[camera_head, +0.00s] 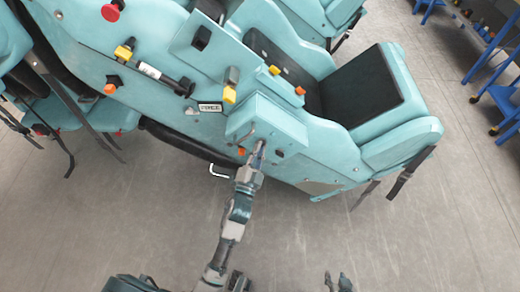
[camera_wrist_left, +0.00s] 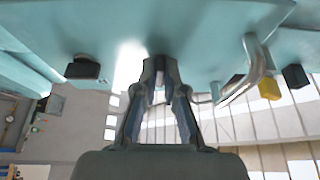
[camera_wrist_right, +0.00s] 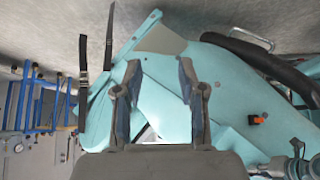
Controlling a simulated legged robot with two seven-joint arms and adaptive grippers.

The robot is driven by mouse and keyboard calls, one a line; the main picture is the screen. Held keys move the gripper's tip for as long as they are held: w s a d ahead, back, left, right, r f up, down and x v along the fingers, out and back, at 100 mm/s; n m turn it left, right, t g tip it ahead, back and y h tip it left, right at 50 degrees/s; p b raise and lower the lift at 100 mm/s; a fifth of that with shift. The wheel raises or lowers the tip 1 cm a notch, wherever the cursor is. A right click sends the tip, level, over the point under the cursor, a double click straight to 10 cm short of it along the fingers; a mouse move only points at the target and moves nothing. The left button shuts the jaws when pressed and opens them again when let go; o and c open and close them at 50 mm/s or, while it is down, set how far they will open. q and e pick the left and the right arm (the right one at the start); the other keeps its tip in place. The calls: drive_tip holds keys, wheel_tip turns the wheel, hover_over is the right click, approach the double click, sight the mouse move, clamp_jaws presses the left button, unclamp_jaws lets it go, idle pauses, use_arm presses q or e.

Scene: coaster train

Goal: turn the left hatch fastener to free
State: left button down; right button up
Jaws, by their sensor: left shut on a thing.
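A teal hatch box (camera_head: 275,120) sticks out from the side of the coaster car in the head view. My left gripper (camera_head: 260,149) reaches up to its lower front face. In the left wrist view my left gripper (camera_wrist_left: 160,72) is shut, its fingertips close together at the teal surface on a small part, apparently the left hatch fastener. That part is mostly hidden by the fingers, so its turn angle cannot be told. A dark knob (camera_head: 279,153) sits right of the gripper on the box. My right gripper (camera_wrist_right: 160,75) is open and empty; it shows low in the head view (camera_head: 338,282).
An orange-red knob (camera_head: 241,151) is just left of my left gripper. A bent metal handle (camera_wrist_left: 255,62) is close by in the left wrist view. A white hook-shaped bar (camera_head: 219,172) juts out below the car.

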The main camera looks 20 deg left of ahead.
use_arm(q)
drive_tip(key=shift+f, duration=0.25)
use_arm(e)
drive_tip(key=shift+w+a+r+t, duration=0.2)
drive_tip(key=shift+w+t, duration=0.2)
drive_tip(key=shift+w, duration=0.2)
use_arm(q)
drive_tip(key=c, duration=1.4)
unclamp_jaws()
drive_tip(key=shift+o, duration=0.7)
drive_tip(key=shift+w+a+r, duration=0.1)
drive_tip(key=v, duration=1.2)
